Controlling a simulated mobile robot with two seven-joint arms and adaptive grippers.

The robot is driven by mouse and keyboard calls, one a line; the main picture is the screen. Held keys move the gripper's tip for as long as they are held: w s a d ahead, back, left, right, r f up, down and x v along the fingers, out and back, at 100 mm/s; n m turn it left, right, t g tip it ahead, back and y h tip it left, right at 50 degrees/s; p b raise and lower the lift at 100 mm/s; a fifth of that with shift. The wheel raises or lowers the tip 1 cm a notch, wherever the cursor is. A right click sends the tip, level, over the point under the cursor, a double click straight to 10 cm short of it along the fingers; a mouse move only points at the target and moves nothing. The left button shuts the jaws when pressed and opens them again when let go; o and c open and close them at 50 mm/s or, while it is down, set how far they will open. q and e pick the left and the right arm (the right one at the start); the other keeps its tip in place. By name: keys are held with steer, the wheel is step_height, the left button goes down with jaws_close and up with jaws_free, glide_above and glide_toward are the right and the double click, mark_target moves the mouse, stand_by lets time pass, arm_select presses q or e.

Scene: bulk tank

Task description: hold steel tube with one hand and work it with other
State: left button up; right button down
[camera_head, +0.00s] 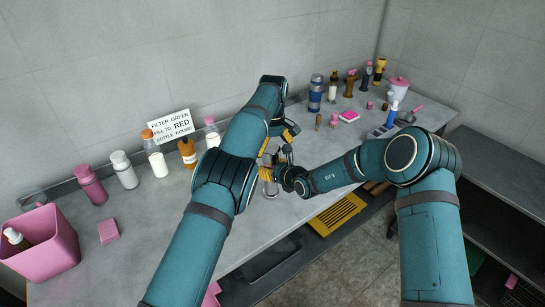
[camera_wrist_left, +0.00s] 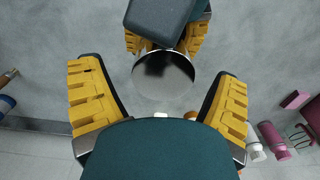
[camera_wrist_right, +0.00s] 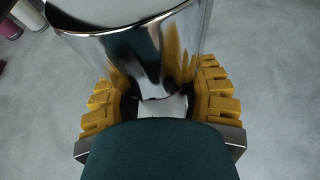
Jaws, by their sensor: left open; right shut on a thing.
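The steel tube (camera_head: 269,186) is shiny and stands roughly upright near the front edge of the grey counter. My right gripper (camera_head: 276,174) is shut around it from the right. In the right wrist view the tube (camera_wrist_right: 135,50) fills the space between the yellow fingers. My left gripper (camera_head: 280,143) is open above the tube. In the left wrist view the tube's round end (camera_wrist_left: 163,78) shows between the spread fingers, apart from both. Whether the tube's foot touches the counter is hard to tell.
A pink bin (camera_head: 40,242) stands at the left. Several bottles and a sign (camera_head: 170,126) line the wall. A blue-banded jar (camera_head: 315,93), brown bottles and a pink-lidded tub (camera_head: 398,88) stand at the back right. A pink sponge (camera_head: 109,231) lies left; the counter front there is clear.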

mark_target(273, 158)
arm_select(q)
steer(key=shift+f, duration=2.25)
steer(key=shift+d, duration=0.1)
steer(key=c, duration=1.2)
steer(key=m, duration=0.6)
steer(key=o, duration=1.4)
steer(key=shift+s+r, duration=0.1)
steer(key=shift+r, duration=2.2)
